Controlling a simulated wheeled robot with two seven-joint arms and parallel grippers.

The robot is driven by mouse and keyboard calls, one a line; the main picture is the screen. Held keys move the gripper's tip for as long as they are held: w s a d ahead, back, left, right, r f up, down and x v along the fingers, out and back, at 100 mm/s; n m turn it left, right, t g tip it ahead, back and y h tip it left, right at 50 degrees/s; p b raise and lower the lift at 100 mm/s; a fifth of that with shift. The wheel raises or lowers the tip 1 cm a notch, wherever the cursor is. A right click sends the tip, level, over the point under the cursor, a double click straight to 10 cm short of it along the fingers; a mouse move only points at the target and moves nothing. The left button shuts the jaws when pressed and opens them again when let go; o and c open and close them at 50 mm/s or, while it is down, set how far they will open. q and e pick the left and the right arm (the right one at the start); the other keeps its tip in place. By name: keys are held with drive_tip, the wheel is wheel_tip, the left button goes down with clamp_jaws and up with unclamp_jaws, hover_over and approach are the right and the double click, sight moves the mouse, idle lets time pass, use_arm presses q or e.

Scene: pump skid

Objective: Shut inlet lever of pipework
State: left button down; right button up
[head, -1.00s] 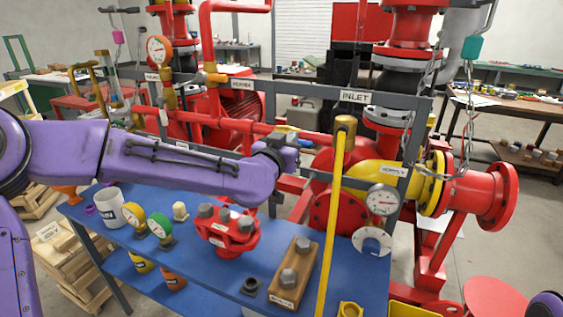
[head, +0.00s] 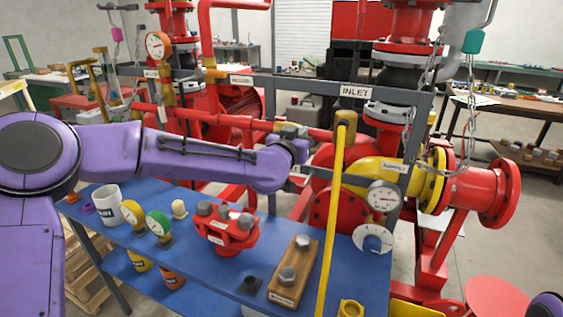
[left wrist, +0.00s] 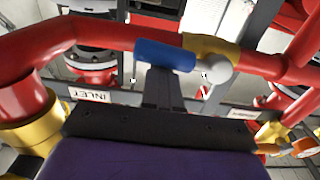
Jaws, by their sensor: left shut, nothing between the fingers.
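The inlet lever shows in the left wrist view as a blue handle (left wrist: 165,55) with a grey rounded end, beside a brass valve body (left wrist: 212,46) on a red pipe. The handle lies nearly along the pipe. My left gripper (left wrist: 160,80) is shut and empty, its fingertips at the lower edge of the blue handle; I cannot tell whether they touch. In the head view my left gripper (head: 300,133) is at the red pipe behind the frame, left of the INLET sign (head: 356,92), and hides most of the lever. My right gripper is not in view.
A tall yellow pole (head: 335,200) stands right of my left gripper. A grey frame rail (head: 300,87) runs above it. Below is a blue bench (head: 215,275) with a red flanged part (head: 228,230), a mug (head: 108,204) and gauges. A yellow elbow (head: 375,172) is at right.

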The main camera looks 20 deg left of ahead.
use_arm(q)
wheel_tip(320, 180, down, 2)
drive_tip(key=shift+d+f+b, duration=0.15)
drive_tip(key=shift+f+b, duration=0.05)
drive_tip(key=shift+b, duration=0.65)
drive_tip(key=shift+f+b, duration=0.55)
drive_tip(key=a+f+b, duration=0.2)
drive_tip(key=a+f, duration=0.1)
drive_tip(key=f, duration=0.1)
drive_tip(key=shift+a+b, duration=0.35)
drive_tip(key=shift+b, duration=0.05)
drive_tip(key=s, duration=0.9)
drive_tip(key=shift+d, duration=0.45)
